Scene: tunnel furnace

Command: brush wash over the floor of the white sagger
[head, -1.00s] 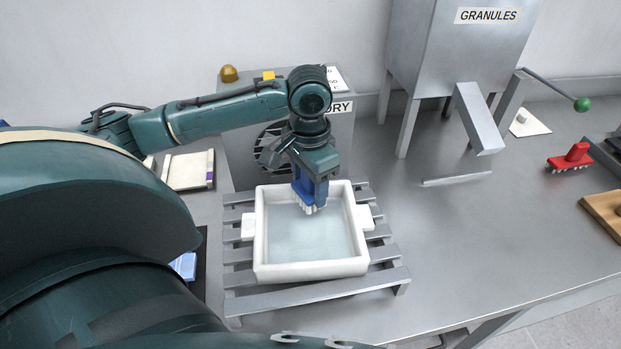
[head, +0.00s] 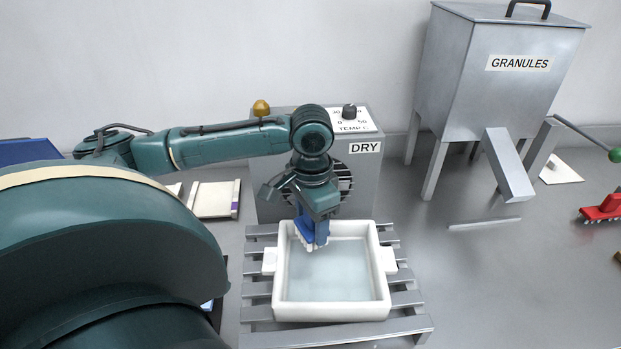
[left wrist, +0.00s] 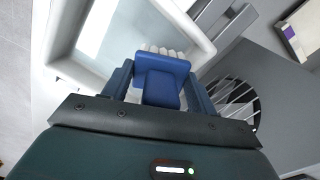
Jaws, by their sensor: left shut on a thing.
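The white sagger (head: 331,312) is a square open tray with side lugs, sitting on a slatted metal rack. Its floor (head: 345,268) looks pale blue-grey and wet. My left gripper (head: 313,226) is shut on a blue brush (head: 306,236) with white bristles. The brush is over the back left part of the sagger, bristles down. I cannot tell whether the bristles touch the floor. In the left wrist view the blue brush (left wrist: 162,80) sits between the fingers, with the sagger wall (left wrist: 190,28) beyond. My right gripper is not in view.
The slatted rack (head: 258,312) stands in front of a grey DRY unit (head: 270,205) with a fan and dial. A GRANULES hopper (head: 490,90) with a chute stands behind right. A red brush (head: 603,208) lies far right. The bench between is mostly clear.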

